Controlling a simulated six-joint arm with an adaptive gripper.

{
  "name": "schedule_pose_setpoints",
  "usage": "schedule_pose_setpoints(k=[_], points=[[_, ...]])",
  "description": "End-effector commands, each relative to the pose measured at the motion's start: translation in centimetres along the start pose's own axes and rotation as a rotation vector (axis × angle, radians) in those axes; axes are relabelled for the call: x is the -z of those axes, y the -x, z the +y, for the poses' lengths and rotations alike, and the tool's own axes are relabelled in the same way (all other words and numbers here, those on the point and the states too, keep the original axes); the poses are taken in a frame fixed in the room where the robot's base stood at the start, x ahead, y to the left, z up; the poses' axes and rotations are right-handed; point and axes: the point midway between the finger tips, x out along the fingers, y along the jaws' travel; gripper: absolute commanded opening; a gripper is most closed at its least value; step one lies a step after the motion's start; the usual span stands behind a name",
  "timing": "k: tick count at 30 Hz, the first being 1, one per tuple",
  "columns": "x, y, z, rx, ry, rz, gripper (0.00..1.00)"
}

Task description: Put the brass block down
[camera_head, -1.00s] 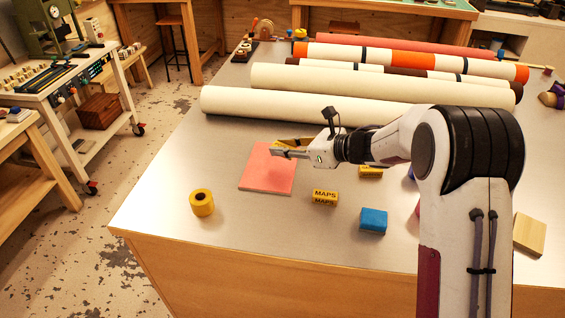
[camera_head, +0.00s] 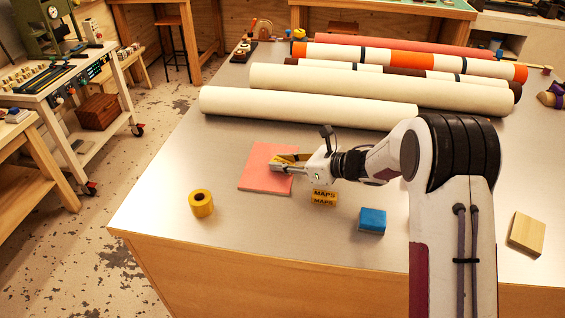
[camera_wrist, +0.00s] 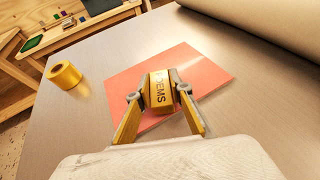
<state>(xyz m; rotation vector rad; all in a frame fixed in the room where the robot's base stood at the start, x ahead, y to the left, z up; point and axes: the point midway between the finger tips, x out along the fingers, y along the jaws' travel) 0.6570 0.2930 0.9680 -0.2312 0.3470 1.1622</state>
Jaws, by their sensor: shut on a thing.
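My gripper (camera_head: 274,167) is over the pink-red square mat (camera_head: 256,179) in the head view. In the wrist view, my gripper (camera_wrist: 160,98) is shut on the brass block (camera_wrist: 161,88), a yellow block with dark lettering that appears to read POEMS. One finger is on each side of the block. The mat (camera_wrist: 205,72) shows around and beyond it. I cannot tell whether the block touches the mat or hangs just above it.
A yellow roll (camera_head: 201,203) stands left of the mat. A yellow MAPS block (camera_head: 324,198), a blue block (camera_head: 372,221) and a wooden block (camera_head: 527,233) lie to the right. Long rolls (camera_head: 310,108) lie behind the mat. Bare table separates the mat from the front edge.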

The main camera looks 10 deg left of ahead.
Motion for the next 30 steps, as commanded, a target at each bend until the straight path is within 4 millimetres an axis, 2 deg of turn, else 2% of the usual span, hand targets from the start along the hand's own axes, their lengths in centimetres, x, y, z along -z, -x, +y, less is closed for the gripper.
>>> schedule_pose_setpoints(k=[15,16,17,30], points=[[0.33,-0.17,-0.03,0.001,0.001,-0.002,0.00],[0.41,-0.18,-0.01,0.000,0.000,0.000,0.28],[0.40,-0.17,-0.01,0.000,0.000,0.000,0.36],[0.27,-0.12,-0.01,0.000,0.001,0.000,0.37]])
